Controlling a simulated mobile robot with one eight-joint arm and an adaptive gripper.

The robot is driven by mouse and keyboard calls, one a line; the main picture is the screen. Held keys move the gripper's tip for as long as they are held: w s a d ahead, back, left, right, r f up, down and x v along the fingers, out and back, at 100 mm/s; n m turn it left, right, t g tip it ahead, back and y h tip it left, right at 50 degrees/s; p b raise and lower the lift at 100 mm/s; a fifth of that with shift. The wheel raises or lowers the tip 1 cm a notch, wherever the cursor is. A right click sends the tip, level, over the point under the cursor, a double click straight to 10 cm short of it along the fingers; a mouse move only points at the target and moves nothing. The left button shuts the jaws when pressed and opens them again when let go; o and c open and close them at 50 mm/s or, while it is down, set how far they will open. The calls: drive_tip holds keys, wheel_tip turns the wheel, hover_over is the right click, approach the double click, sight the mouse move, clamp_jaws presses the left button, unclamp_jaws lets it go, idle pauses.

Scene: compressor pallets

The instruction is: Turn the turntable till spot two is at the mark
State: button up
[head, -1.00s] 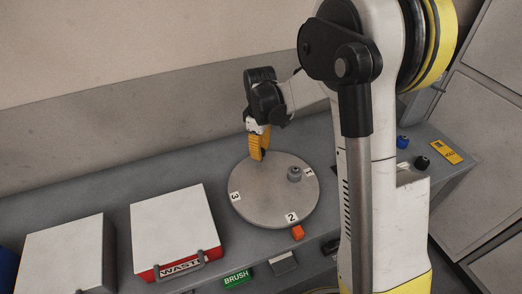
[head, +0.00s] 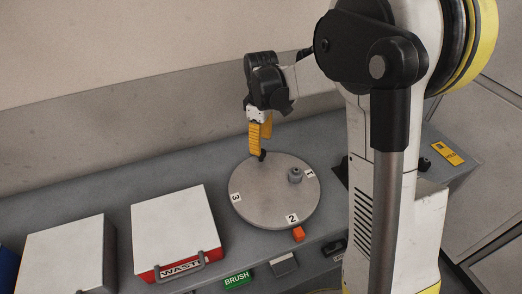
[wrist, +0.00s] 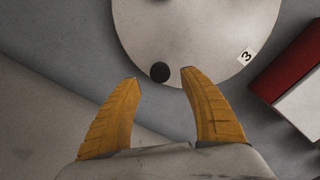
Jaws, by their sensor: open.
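The round grey turntable (head: 262,205) lies on the bench, with labels 1, 2 and 3 around its edge. Label 2 (head: 292,219) is at the near edge, right beside the orange mark block (head: 298,234). Label 1 (head: 310,174) is at the right, next to a small grey fitting (head: 295,175). Label 3 (head: 236,197) is at the left and shows in the wrist view (wrist: 247,56). A black knob (wrist: 160,72) stands at the far rim. My gripper (head: 260,150) is open above it; the knob shows between the yellow fingertips (wrist: 161,76).
A red and white WASTE box (head: 172,225) stands left of the turntable, with a grey box (head: 65,250) further left. A green BRUSH label (head: 237,279) is at the front edge. The wall rises behind the bench. A yellow tag (head: 447,153) lies at the far right.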

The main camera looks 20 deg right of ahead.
wheel_tip(320, 180, up, 8)
drive_tip(key=shift+f, duration=0.15)
idle(0.3)
drive_tip(key=s+a+r+m+t, duration=0.1)
drive_tip(key=s+m+t, duration=0.2)
drive_tip(key=s, duration=0.7)
drive_tip(key=s+a+r+m+t, duration=0.1)
drive_tip(key=s+m+t, duration=0.3)
drive_tip(key=s, duration=0.7)
drive_tip(key=shift+s+r+m, duration=0.25)
drive_tip(key=shift+r+m, duration=0.45)
drive_tip(key=shift+m, duration=0.5)
